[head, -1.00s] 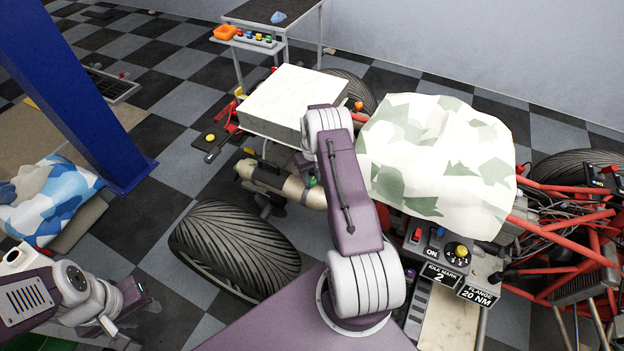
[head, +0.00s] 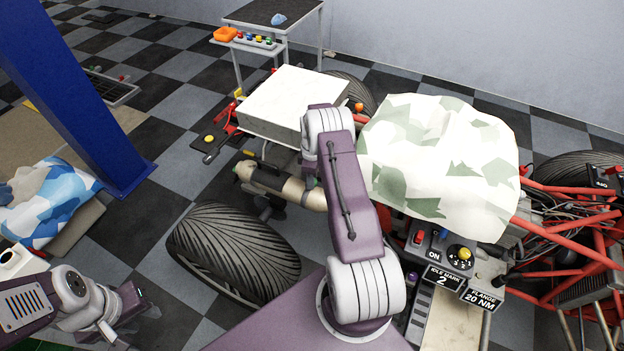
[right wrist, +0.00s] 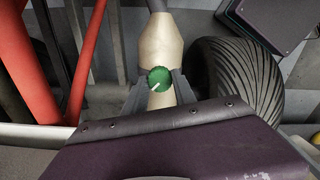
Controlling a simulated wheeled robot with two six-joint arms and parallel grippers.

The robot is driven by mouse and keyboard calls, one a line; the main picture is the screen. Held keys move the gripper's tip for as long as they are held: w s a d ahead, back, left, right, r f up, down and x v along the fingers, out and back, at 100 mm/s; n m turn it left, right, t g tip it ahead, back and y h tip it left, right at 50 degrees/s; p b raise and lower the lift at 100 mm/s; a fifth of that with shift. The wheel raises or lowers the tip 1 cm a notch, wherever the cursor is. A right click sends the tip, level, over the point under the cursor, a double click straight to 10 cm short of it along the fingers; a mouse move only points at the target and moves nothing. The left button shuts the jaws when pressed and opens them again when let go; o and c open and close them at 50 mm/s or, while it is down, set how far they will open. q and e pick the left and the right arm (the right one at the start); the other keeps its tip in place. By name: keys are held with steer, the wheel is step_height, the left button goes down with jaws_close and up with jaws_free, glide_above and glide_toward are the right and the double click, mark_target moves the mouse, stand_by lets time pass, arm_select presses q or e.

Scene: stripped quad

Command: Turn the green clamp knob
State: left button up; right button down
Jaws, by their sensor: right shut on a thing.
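The green clamp knob (right wrist: 160,76) shows in the right wrist view, a round disc with a white mark pointing to its lower left. It sits on a tan cylinder, which also shows in the head view (head: 290,190). My right gripper (right wrist: 160,86) has a finger on each side of the knob and is shut on it. In the head view my right arm hides the knob and that gripper. My left gripper (head: 132,300) is at the lower left of the head view, away from the cylinder. Its opening cannot be made out.
A ribbed black tire (head: 235,250) lies beside the cylinder. A white box (head: 293,100) stands behind it. A camouflage cloth (head: 440,165) covers the part to the right. A control panel with a yellow knob (head: 463,254) and red tubes (head: 565,235) are further right. A blue post (head: 75,95) stands left.

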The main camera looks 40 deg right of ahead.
steer(key=shift+n, duration=1.1)
steer(key=c, duration=1)
jaws_free()
step_height(320, 180, up, 9)
steer(key=shift+r+p, duration=0.1)
steer(key=shift+p, duration=0.2)
